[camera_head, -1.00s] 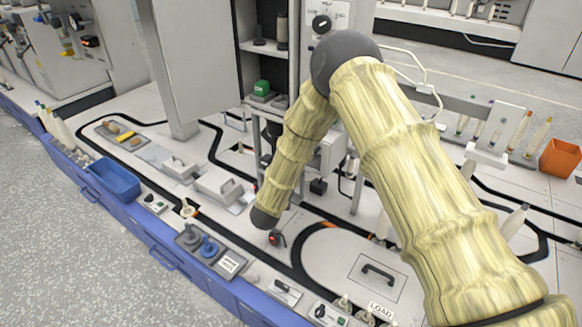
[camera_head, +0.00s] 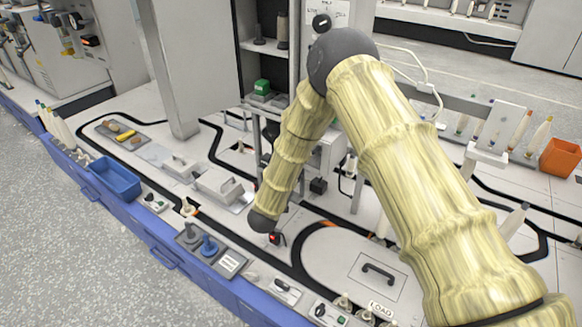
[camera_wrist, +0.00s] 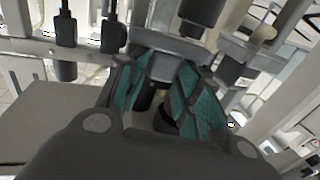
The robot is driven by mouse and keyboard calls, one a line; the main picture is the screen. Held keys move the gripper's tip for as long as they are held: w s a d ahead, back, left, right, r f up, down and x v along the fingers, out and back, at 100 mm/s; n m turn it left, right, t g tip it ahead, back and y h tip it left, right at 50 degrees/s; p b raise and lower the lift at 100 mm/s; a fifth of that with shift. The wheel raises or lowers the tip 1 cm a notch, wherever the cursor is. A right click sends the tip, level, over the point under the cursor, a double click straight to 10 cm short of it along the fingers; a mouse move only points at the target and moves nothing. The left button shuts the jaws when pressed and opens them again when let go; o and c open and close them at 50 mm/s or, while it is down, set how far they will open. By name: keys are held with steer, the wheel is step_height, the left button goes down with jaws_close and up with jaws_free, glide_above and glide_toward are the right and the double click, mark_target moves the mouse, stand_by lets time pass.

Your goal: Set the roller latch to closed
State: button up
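I cannot make out the roller latch for certain in either view. In the wrist view, my gripper (camera_wrist: 160,98) reaches in among grey metal parts, its two teal-padded fingers a small gap apart. A grey block (camera_wrist: 172,68) stands at the fingertips, and a dark part shows between the pads. I cannot tell whether the fingers press on either. In the head view, my arm hides the gripper and part of the grey machine frame (camera_head: 330,150) behind it.
Dark hanging cylinders (camera_wrist: 66,40) are left of the fingers in the wrist view. In the head view, a blue bin (camera_head: 115,180) and a grey tray with blue knob (camera_head: 208,246) line the front edge. An orange bin (camera_head: 561,157) stands right. A handled plate (camera_head: 378,275) lies front right.

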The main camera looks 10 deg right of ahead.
steer(key=v, duration=0.6)
steer(key=shift+s, duration=0.2)
steer(key=shift+a, duration=0.15)
steer(key=shift+c, duration=0.4)
